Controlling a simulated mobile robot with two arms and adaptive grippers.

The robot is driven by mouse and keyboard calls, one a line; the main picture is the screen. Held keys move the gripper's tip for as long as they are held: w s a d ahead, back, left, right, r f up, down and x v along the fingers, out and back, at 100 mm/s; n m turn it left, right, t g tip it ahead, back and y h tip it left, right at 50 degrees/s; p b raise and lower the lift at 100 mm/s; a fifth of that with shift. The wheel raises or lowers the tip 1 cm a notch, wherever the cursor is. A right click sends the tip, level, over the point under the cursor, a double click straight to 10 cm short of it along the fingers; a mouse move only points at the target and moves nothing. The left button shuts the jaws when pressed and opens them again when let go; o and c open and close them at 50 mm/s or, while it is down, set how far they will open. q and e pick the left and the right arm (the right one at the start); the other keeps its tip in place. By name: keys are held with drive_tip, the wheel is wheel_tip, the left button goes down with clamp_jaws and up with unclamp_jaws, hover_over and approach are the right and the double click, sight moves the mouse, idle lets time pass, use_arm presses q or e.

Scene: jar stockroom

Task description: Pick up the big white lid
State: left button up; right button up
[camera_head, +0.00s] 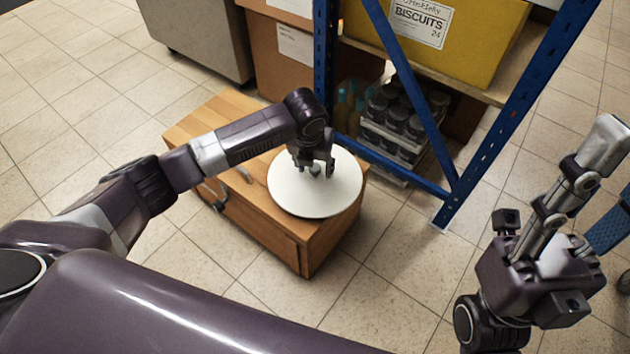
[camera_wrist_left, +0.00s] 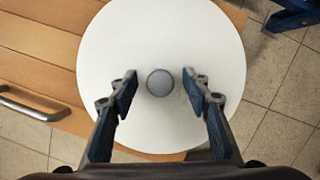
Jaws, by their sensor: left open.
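The big white lid (camera_head: 310,197) is a flat round disc lying on a low wooden cabinet, near its right end in the head view. A grey round knob (camera_wrist_left: 160,83) stands at its middle in the left wrist view. My left gripper (camera_head: 317,172) is above the lid, over the knob. In the left wrist view its two fingers (camera_wrist_left: 160,92) are open, one on each side of the knob, with gaps to it. The lid's rim overhangs the cabinet edge. My right gripper (camera_head: 602,150) is at the right of the head view, away from the lid; its fingertips are not clear.
The wooden cabinet (camera_head: 245,212) has a metal handle on its front. A blue shelf frame (camera_head: 425,110) stands close behind and right of it, with a yellow biscuits box (camera_head: 465,50) and a crate of dark jars (camera_head: 395,140). Tiled floor is free in front.

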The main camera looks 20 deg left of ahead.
use_arm(q)
drive_tip(key=shift+w+f, duration=0.1)
drive_tip(key=shift+f, duration=0.15)
drive_tip(key=shift+c, duration=0.3)
clamp_jaws()
drive_tip(key=shift+r, duration=0.15)
